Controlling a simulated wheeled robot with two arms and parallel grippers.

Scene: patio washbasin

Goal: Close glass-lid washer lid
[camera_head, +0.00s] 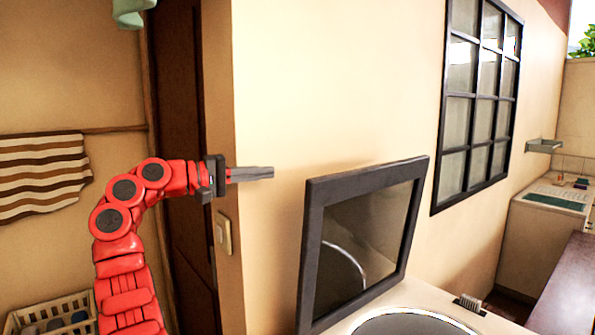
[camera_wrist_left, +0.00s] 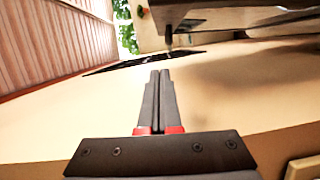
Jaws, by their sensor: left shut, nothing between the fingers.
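The washer's lid (camera_head: 365,235) is a glass pane in a dark square frame. It stands open and tilted up near the wall in the head view. Below it is the pale washer top (camera_head: 440,300) with its round opening, cut off by the picture's bottom edge. My left gripper (camera_head: 272,173) is shut and empty, to the left of the lid's upper edge and a little above it, apart from it. Its closed fingers also show in the left wrist view (camera_wrist_left: 160,75). A dark edge at that view's top right is probably the lid. My right gripper is out of view.
The beige wall (camera_head: 330,90) runs behind the lid. A dark-framed window (camera_head: 480,85) is to its right. A small brush-like object (camera_head: 469,304) lies on the washer top. A striped towel (camera_head: 40,175) and a basket (camera_head: 50,315) are at the left.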

